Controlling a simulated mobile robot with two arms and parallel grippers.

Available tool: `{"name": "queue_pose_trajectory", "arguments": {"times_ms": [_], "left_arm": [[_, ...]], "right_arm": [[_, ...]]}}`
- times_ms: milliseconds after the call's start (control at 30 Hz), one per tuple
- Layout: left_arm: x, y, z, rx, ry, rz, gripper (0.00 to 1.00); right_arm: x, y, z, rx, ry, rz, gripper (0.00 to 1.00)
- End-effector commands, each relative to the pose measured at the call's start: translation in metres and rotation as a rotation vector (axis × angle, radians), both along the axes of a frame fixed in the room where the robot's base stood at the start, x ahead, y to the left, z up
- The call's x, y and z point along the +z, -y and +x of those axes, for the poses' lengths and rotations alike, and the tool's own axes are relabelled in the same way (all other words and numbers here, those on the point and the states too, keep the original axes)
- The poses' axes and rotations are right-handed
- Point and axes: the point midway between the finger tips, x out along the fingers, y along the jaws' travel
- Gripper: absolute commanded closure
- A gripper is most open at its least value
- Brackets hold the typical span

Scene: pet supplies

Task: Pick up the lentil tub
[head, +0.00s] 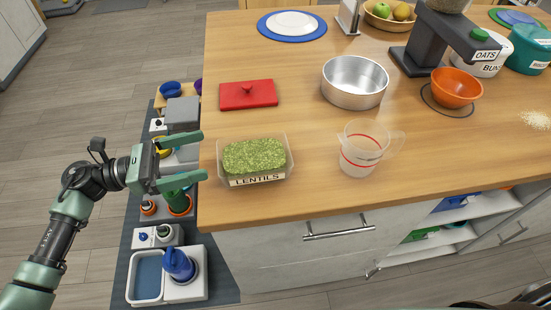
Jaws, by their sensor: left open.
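The lentil tub (257,181) is a clear, open container labelled "LENTILS", filled with green lentils. It sits on the wooden counter near its front left corner. A red lid with a knob (248,95) lies flat on the counter behind the tub. My left gripper (204,156) is open and empty, just left of the tub, with its two green fingers pointing at the tub. The fingertips are close to the counter's left edge and appear apart from the tub. My right gripper does not show.
A clear measuring cup (362,150) stands right of the tub, and a metal pan (354,82) is behind the cup. An orange bowl (455,88) sits under a dispenser at the right. Below the counter's left side, a floor mat (222,282) holds several items. Bare counter lies between tub and cup.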

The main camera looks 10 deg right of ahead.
Motion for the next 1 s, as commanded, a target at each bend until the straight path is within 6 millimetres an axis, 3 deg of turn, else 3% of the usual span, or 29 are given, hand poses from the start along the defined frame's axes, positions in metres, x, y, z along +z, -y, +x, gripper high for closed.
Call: {"name": "queue_pose_trajectory", "arguments": {"times_ms": [100,300,667,833,1000], "left_arm": [[0.009,0.009,-0.016,-0.077,0.121,0.063,0.00],[0.012,0.043,-0.017,-0.087,0.133,0.065,0.00],[0.009,0.079,-0.014,-0.083,0.129,0.064,0.00],[0.006,0.105,-0.013,-0.083,0.127,0.062,0.00],[0.002,0.122,-0.012,-0.082,0.128,0.064,0.00]], "right_arm": [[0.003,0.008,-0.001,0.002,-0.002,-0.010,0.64],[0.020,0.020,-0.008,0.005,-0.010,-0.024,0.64],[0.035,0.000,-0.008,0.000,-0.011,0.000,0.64],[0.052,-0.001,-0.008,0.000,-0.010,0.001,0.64],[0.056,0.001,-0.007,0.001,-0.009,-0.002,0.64]]}}
